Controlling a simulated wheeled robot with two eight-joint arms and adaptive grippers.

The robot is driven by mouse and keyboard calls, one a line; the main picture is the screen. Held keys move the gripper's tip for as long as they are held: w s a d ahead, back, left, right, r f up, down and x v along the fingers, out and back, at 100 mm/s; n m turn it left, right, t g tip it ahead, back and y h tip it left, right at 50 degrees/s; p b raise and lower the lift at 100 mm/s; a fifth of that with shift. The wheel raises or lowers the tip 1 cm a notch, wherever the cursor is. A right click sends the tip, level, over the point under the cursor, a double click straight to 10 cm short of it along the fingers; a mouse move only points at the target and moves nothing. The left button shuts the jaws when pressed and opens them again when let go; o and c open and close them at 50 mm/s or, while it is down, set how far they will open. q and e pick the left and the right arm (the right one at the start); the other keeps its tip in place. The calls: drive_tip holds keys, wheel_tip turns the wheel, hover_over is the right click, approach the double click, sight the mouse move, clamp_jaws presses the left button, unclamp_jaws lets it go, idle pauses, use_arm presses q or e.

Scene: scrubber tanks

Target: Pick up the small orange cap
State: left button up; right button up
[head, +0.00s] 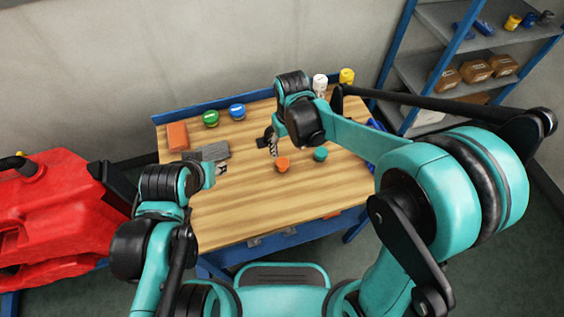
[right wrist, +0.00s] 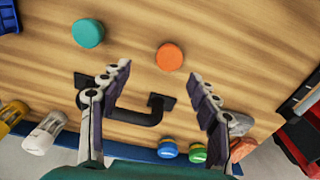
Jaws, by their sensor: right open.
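The small orange cap (head: 282,163) stands on the wooden table, left of a teal cap (head: 320,154). In the right wrist view the orange cap (right wrist: 169,57) lies just beyond the fingertips, between their lines, and the teal cap (right wrist: 88,33) is to its left. My right gripper (right wrist: 160,73) is open and empty, apart from the orange cap. In the head view my right gripper (head: 273,150) is just behind the cap, partly hidden by its arm. My left gripper (head: 222,169) barely shows past its wrist at the table's left side.
A black handle-shaped thing (right wrist: 127,112) lies below the open fingers in the wrist view. Green (head: 211,118) and blue-lidded (head: 237,111) jars, an orange block (head: 177,136) and grey blocks (head: 207,152) stand at the left and back. The table's front (head: 270,215) is clear.

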sight(283, 162)
drive_tip(key=shift+w+a+f+g, duration=0.1)
drive_tip(key=shift+a+f+g, duration=0.2)
drive_tip(key=shift+a+f, duration=0.5)
wheel_tip(283, 162, down, 4)
drive_tip(key=shift+r+b, duration=0.25)
drive_tip(key=shift+b, duration=0.35)
drive_tip(key=f, duration=0.1)
drive_tip(key=f+b, duration=0.1)
drive_tip(key=f, duration=0.1)
drive_tip(key=shift+s+f+b, duration=0.25)
drive_tip(key=shift+f+b, duration=0.1)
drive_tip(key=shift+f, duration=0.4)
drive_tip(key=shift+r, duration=0.1)
drive_tip(key=shift+c, duration=1)
drive_tip(key=c, duration=0.8)
